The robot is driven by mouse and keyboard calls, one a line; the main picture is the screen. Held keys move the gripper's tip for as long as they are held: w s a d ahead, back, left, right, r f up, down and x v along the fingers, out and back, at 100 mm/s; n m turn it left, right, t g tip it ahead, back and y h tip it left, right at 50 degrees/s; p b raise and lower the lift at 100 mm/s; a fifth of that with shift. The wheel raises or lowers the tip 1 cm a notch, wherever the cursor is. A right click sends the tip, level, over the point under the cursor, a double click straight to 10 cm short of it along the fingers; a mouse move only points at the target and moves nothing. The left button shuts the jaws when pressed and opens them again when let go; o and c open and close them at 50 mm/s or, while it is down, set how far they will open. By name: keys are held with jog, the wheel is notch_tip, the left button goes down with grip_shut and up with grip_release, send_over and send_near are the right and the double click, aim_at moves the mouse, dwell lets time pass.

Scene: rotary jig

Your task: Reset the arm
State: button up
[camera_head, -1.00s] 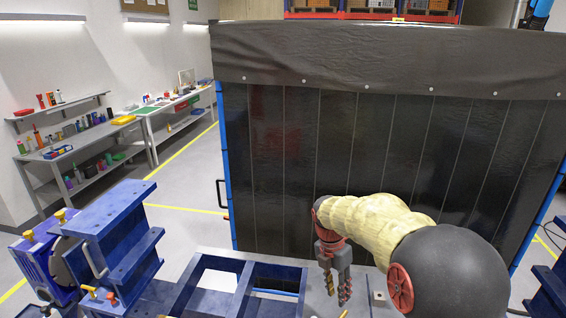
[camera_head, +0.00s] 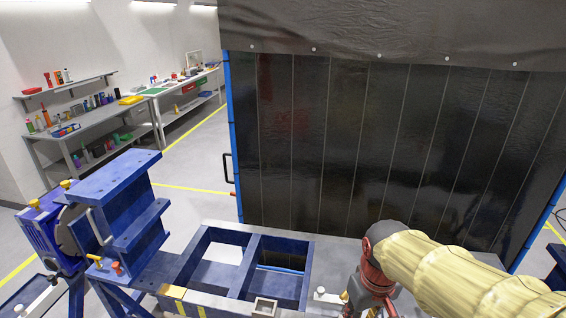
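My arm in a yellow padded sleeve reaches in from the lower right in the head view. Its red and grey wrist ends in my gripper (camera_head: 362,306), which points down over the right part of the blue and grey jig frame. The fingers are mostly hidden by the wrist and cut by the bottom edge, so I cannot tell whether they are open or shut. I see nothing clearly held. The rotary jig's blue upright block (camera_head: 120,200) stands at the left, with a round plate and yellow and red clamp handles beside it.
The blue jig frame (camera_head: 251,242) has open rectangular bays. A small square metal piece (camera_head: 263,307) sits at its front. A dark strip curtain (camera_head: 350,140) stands behind. Workbenches (camera_head: 95,125) with bottles and tools line the left wall. Grey floor lies between them and the jig.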

jog(key=s+d+f+m+t+b, duration=0.1)
jog(key=s+f+m+t+b, duration=0.1)
jog(key=s+b, duration=0.7)
jog(key=shift+s+d+f+m+t, duration=0.2)
jog(key=shift+s+m+t, duration=0.3)
jog(key=shift+t, duration=0.6)
